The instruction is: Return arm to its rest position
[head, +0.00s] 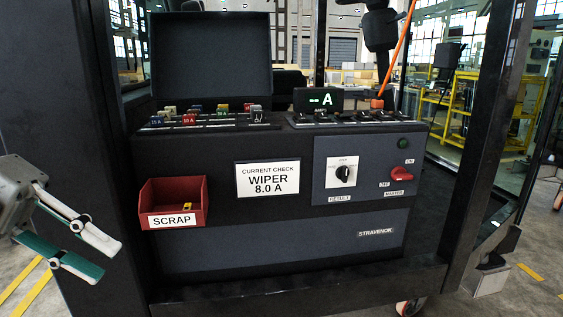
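My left gripper (92,252) is at the lower left edge of the head view. Its two fingers stand apart with nothing between them. It is in front of the dark left post, to the left of the red scrap bin and apart from it. My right gripper is not in the head view. The dark test unit (285,250) stands in the middle, with a card (267,179) reading "CURRENT CHECK WIPER 8.0 A" on its front.
The red SCRAP bin (172,221) holds a small yellow piece (187,207). Coloured fuses (222,109) sit on top before the raised lid (211,55). The display (318,99) shows "-- A". A result knob (343,174) and red master switch (402,174) are at right. Dark posts (487,110) flank the unit.

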